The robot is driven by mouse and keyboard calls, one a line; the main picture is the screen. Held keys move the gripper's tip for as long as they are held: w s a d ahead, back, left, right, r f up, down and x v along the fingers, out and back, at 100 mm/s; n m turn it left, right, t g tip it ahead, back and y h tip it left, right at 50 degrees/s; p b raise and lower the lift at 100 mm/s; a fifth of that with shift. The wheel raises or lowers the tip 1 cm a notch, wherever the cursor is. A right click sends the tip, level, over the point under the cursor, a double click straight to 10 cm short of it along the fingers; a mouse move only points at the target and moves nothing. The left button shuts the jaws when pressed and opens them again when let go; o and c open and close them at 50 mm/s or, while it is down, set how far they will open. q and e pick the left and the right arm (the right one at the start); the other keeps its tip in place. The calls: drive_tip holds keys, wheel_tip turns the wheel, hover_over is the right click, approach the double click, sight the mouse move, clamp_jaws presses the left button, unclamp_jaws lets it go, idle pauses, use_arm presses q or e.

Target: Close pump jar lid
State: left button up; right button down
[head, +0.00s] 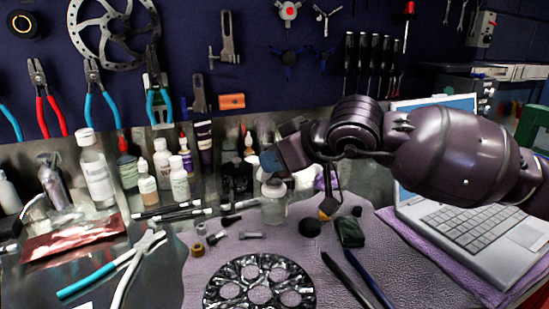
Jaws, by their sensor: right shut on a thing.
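The pump jar (274,210) is a small clear jar with a pale metallic top, standing upright at the back edge of the mat, near the middle of the head view. My right gripper (276,163) reaches in from the right and is just above and behind the jar's top. It is shut on a small dark bluish piece that looks like the pump jar lid (270,161). The gripper covers part of this piece, so I cannot tell whether it touches the jar. My left gripper is not in view.
Several bottles (95,170) line the back left. Pliers (135,265) lie at the front left. An open laptop (475,225) stands at right. Tools hang on the wall.

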drive_tip(key=shift+f, duration=0.15)
drive_tip(key=c, duration=1.1)
unclamp_jaws()
drive_tip(key=shift+d+r, duration=0.1)
drive_tip(key=shift+r, duration=0.1)
drive_tip(key=shift+s+d+r, duration=0.15)
drive_tip(key=shift+d+r, duration=0.05)
drive_tip(key=p+v, duration=0.2)
drive_tip(key=v, duration=0.8)
